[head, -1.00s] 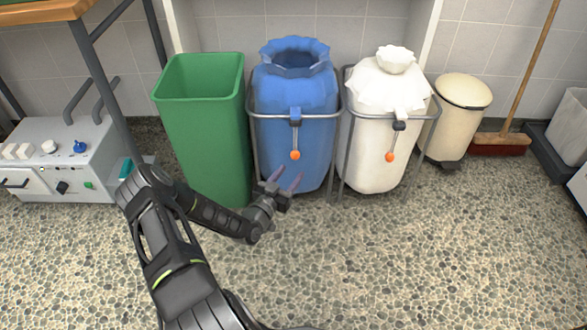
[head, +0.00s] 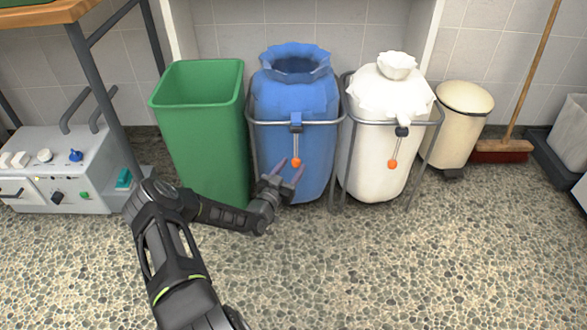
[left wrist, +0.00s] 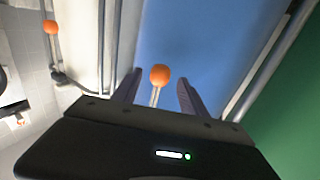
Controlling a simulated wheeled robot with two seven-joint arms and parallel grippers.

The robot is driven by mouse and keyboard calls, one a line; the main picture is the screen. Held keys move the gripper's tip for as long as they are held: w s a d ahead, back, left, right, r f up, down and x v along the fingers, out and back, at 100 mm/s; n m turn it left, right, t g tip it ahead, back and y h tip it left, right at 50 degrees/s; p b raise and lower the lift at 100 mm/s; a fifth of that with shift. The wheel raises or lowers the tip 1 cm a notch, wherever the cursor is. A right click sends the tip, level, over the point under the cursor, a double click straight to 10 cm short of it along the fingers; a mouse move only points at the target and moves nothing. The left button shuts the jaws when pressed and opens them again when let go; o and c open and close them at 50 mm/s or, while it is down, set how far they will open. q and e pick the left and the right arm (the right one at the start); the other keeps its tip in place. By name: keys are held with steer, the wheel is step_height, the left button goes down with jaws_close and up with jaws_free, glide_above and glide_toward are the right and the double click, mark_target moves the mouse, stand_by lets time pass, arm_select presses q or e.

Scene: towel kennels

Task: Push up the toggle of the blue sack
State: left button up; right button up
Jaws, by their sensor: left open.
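The blue sack (head: 295,95) hangs open-mouthed in a metal frame between the green bin and the white sack. Its toggle is a dark blue piece (head: 296,123) at the front bar, with a cord and an orange ball (head: 296,162) hanging below. My left gripper (head: 291,168) is open at the sack's lower front, close to the ball. In the left wrist view, the orange ball (left wrist: 159,74) shows between the two spread fingers. Contact cannot be told. The dark toggle piece is not clear there. My right gripper is not in view.
The white sack (head: 388,100), gathered at the top, hangs to the right with its own orange ball (head: 392,164). The green bin (head: 205,130) stands close on the left. A cream pedal bin (head: 462,120) is farther right. The pebbled floor in front is clear.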

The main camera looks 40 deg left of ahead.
arm_select(q)
steer(key=shift+w+a, duration=0.1)
steer(key=shift+w, duration=0.65)
jaws_close()
stand_by(0.9)
